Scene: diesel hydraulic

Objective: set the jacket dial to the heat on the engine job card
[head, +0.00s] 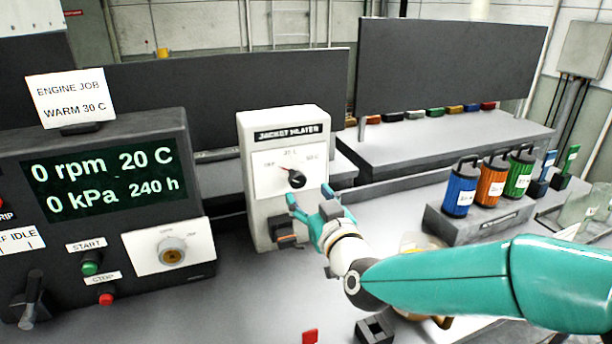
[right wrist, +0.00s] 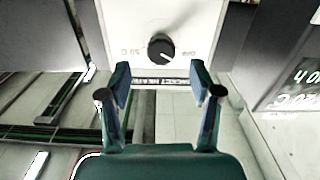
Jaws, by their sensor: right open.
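The jacket heater (head: 256,190) is a pale upright box with a black dial (head: 297,179) on its white face. Its marks read OFF at left, a blurred middle value and 50 C at right. The pointer appears turned to the OFF side. The dial also shows upside down in the right wrist view (right wrist: 160,48). The engine job card (head: 69,98) reads WARM 30 C. My right gripper (head: 309,198) is open and empty, just below and in front of the dial. In the right wrist view, its fingers (right wrist: 160,78) are spread with the dial beyond them, apart from it. My left gripper is out of view.
Left is the engine panel (head: 105,182), showing 0 rpm and 20 C, with start and stop buttons and a key switch (head: 172,250). Blue (head: 460,190), orange and green canisters stand in a grey rack at right. A red block (head: 310,337) lies at the front.

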